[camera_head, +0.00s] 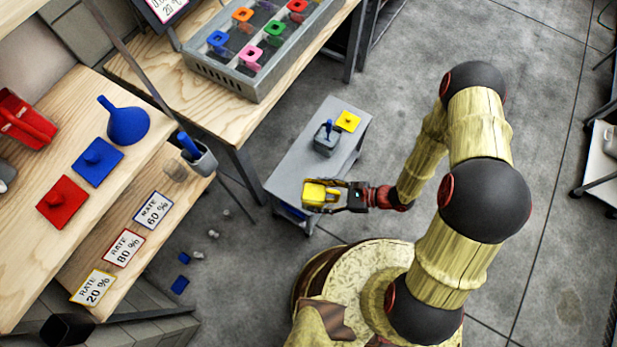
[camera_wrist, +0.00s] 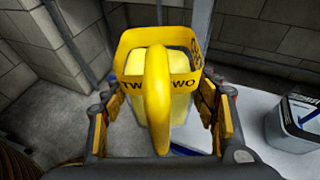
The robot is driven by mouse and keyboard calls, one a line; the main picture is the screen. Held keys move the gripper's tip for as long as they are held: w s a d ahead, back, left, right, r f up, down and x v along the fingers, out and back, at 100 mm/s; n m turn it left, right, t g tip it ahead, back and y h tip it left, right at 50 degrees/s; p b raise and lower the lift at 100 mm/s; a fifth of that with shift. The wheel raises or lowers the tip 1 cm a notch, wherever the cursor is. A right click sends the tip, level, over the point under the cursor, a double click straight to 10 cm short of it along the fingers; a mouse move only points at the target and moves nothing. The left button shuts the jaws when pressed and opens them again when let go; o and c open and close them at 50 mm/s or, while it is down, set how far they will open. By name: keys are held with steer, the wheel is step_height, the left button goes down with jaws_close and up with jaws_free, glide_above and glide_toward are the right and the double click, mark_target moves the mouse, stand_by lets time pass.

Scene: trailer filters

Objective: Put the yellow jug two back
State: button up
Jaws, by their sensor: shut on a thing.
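The yellow jug two (camera_head: 318,193) is at the near left end of a small grey trolley (camera_head: 283,178). In the wrist view the jug (camera_wrist: 158,85) fills the middle, with its handle towards me and the letters "TWO" on its band. My gripper (camera_head: 335,194) is shut on the jug, its fingers on either side, as the wrist view also shows (camera_wrist: 165,115). I cannot tell whether the jug touches the trolley top. The jug's underside is hidden.
On the trolley stand a grey container (camera_head: 327,140) with a blue tool and a yellow square (camera_head: 348,121). A wooden bench (camera_head: 60,130) at left holds a blue funnel (camera_head: 127,122), a red square and a blue square. A grey crate (camera_head: 258,50) with coloured pieces stands behind.

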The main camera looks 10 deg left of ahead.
steer(key=w+a+f+b, duration=0.1)
steer(key=w+f+b, duration=0.1)
steer(key=w+f, duration=0.1)
steer(key=w+a+f+b, duration=0.2)
steer(key=w+f, duration=0.1)
steer(key=w, duration=0.2)
steer(key=w+a+f+b, duration=0.1)
steer(key=w+f+b, duration=0.1)
steer(key=w+f, duration=0.1)
steer(key=shift+w+a+f, duration=0.2)
steer(key=shift+w, duration=0.4)
steer(key=shift+w+f+b, duration=0.15)
steer(key=shift+f+b, duration=0.8)
steer(key=shift+f, duration=0.6)
steer(key=shift+f, duration=0.15)
steer(key=o, duration=1.8)
